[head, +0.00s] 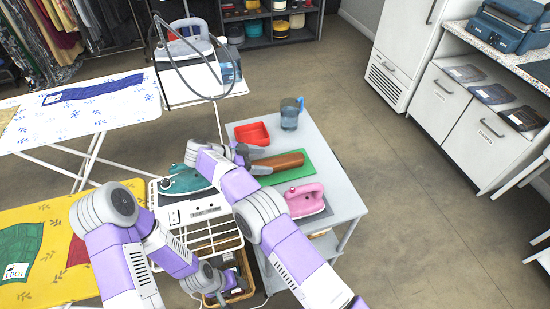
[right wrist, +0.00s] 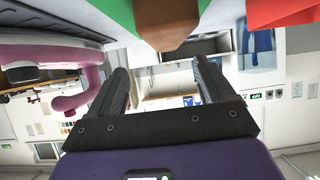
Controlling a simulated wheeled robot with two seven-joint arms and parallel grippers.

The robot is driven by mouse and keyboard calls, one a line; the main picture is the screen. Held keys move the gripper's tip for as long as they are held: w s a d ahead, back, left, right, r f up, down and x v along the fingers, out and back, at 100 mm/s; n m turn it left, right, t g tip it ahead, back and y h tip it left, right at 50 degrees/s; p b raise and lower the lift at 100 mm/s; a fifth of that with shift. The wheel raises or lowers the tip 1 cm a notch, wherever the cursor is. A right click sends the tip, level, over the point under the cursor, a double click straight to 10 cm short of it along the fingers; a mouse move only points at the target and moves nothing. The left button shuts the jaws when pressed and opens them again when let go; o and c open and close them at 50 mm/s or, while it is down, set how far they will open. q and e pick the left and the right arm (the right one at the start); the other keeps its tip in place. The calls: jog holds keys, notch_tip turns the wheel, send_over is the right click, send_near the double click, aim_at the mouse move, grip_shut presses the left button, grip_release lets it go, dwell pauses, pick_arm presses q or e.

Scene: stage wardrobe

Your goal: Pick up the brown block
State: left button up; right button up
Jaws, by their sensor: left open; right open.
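The brown block (head: 284,160) is a long piece lying on a green board (head: 316,170) on the small grey table. My right gripper (head: 263,159) is at the block's left end, its two fingers apart. In the right wrist view, the brown block (right wrist: 167,20) shows at the top, ahead of and between the open fingers (right wrist: 160,68). My left gripper (head: 236,281) is open and low, near a wicker basket, away from the block.
A pink iron (head: 305,199) stands just in front of the board. A teal iron (head: 185,181) sits to the left. The floor right of the table is clear.

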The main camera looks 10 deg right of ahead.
aim_at(278, 161)
jog(key=shift+w+d+f+b, duration=0.1)
jog(key=shift+w+f+b, duration=0.25)
jog(key=shift+f, duration=0.2)
jog(key=shift+w+d+f, duration=0.15)
jog(key=shift+d+f, duration=0.05)
jog(key=shift+d, duration=0.15)
jog(key=shift+x, duration=0.8)
jog(key=b+x, duration=0.1)
jog(key=x, duration=0.1)
jog(key=b+x, duration=0.1)
jog(key=shift+w+d+f, duration=0.2)
jog(key=shift+w+d, duration=0.05)
jog(key=shift+w, duration=0.05)
jog(key=shift+w+d+f, duration=0.1)
jog(key=shift+d+f, duration=0.1)
jog(key=shift+d, duration=0.3)
jog(key=c, duration=1.3)
